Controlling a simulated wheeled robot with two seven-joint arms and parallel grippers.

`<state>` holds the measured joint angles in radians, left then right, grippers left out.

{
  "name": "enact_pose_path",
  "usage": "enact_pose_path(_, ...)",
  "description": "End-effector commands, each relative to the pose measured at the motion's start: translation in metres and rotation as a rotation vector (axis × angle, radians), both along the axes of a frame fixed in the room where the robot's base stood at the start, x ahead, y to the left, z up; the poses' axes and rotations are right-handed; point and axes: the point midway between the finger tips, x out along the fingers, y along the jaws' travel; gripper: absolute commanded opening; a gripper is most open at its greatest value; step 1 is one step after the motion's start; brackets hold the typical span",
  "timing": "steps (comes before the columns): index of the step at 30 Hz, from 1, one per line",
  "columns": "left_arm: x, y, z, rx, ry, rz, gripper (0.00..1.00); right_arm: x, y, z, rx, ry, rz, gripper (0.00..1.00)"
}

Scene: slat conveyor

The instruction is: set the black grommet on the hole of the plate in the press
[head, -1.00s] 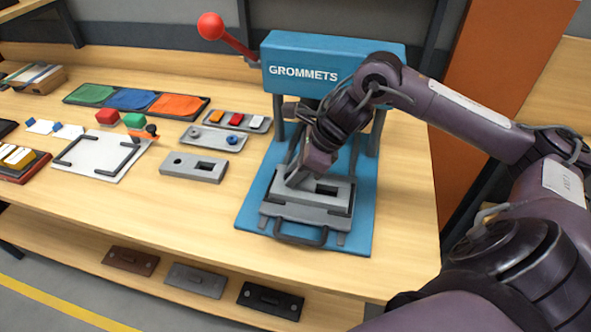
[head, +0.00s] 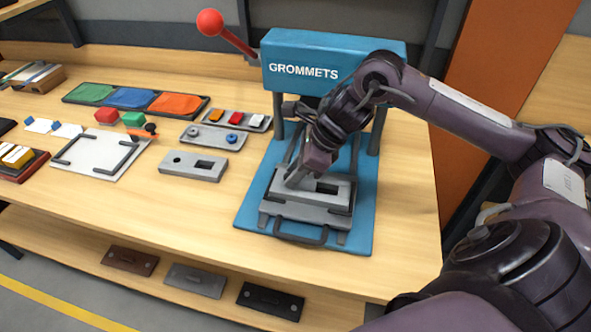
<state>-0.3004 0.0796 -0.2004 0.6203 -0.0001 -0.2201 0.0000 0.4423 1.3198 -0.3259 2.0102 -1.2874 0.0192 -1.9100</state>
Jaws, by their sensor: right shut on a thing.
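The press (head: 335,65) is blue, lettered GROMMETS, with a red-knobbed lever. A grey plate (head: 325,205) lies in it on a sliding holder with a front handle. A dark rectangular slot shows in the plate, right of my gripper. My right gripper (head: 293,182) points down at the left part of the plate, its tips at or just above the surface. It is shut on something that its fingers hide. I cannot make out the black grommet or the plate's round hole there. My left gripper is not in view.
A loose grey plate (head: 193,166) with a round hole and a slot lies left of the press. A small tray (head: 213,139) holds a grey and a blue ring. Behind it, another tray (head: 233,121) holds coloured blocks.

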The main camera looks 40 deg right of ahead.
Motion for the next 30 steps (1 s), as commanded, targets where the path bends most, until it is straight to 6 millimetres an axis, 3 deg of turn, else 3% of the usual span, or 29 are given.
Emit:
enact_pose_path(9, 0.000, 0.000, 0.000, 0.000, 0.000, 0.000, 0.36, 0.000, 0.000, 0.000, 0.000, 0.000, 0.000, 0.07)
enact_pose_path(10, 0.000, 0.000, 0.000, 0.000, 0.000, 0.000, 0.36, 0.000, 0.000, 0.000, 0.000, 0.000, 0.000, 0.29)
enact_pose_path(16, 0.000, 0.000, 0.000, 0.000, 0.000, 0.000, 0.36, 0.000, 0.000, 0.000, 0.000, 0.000, 0.000, 0.53)
enact_pose_path(25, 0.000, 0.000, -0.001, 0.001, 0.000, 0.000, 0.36, -0.001, -0.001, 0.002, -0.001, -0.001, 0.000, 0.53)
enact_pose_path(30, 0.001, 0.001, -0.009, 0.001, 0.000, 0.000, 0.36, -0.008, -0.011, 0.020, -0.006, -0.003, -0.001, 0.53)
